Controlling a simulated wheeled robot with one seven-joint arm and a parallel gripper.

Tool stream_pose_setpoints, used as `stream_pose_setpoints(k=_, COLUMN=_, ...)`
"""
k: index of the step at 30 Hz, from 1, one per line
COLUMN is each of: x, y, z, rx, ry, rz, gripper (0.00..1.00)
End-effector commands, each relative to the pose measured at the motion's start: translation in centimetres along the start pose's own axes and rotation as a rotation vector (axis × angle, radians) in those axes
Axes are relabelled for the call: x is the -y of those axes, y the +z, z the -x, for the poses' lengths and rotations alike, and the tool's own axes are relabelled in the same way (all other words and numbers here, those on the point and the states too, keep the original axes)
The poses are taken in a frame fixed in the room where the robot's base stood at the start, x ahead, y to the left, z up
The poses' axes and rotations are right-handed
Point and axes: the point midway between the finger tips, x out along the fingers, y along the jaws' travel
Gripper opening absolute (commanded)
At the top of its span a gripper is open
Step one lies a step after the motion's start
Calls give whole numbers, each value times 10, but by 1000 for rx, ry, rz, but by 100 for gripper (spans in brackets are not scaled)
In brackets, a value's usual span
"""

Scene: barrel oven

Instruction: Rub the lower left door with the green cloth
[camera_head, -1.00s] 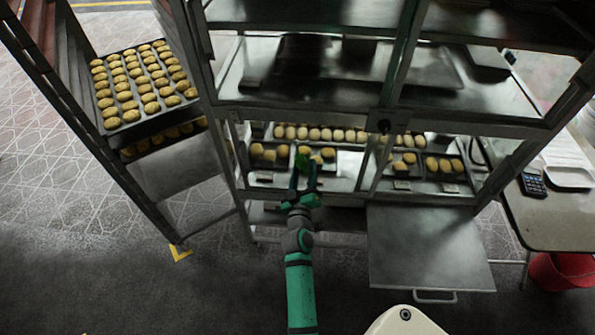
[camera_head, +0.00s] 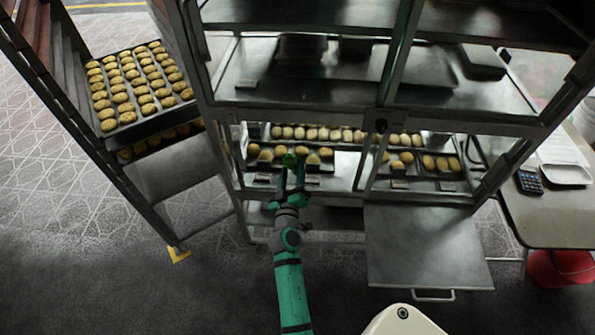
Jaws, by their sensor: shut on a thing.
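My gripper (camera_head: 292,179) is shut on a small green cloth (camera_head: 289,160), which shows at its fingertips. It is at the front of the lower left part of the oven rack (camera_head: 222,200), with buns visible behind and around it. I cannot make out a separate lower left door panel there, nor whether the cloth touches anything. On the lower right, a flat metal door (camera_head: 428,247) with a handle at its near edge is folded down and open.
A tall rack with a tray of buns (camera_head: 128,118) stands at the left. Trays of buns (camera_head: 430,160) sit inside the lower right compartment. A table (camera_head: 540,215) with a calculator (camera_head: 529,182) is at the right, with a red bucket (camera_head: 562,268) beneath. The dark floor in front is clear.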

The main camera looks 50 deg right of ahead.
Motion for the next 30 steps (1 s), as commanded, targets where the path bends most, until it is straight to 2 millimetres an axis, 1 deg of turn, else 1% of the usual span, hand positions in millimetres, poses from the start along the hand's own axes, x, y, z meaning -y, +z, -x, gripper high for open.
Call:
stream_pose_setpoints(k=5, x=4, y=-5, z=-1, rx=-4, ry=-1, rz=0, gripper=27)
stream_pose_setpoints(k=18, x=29, y=-27, z=0, rx=-6, ry=-1, rz=0, gripper=27)
stream_pose_setpoints(k=25, x=32, y=-28, z=0, rx=-3, ry=1, rz=-1, gripper=27)
stream_pose_setpoints(k=30, x=42, y=-36, z=0, rx=-2, ry=1, rz=0, gripper=27)
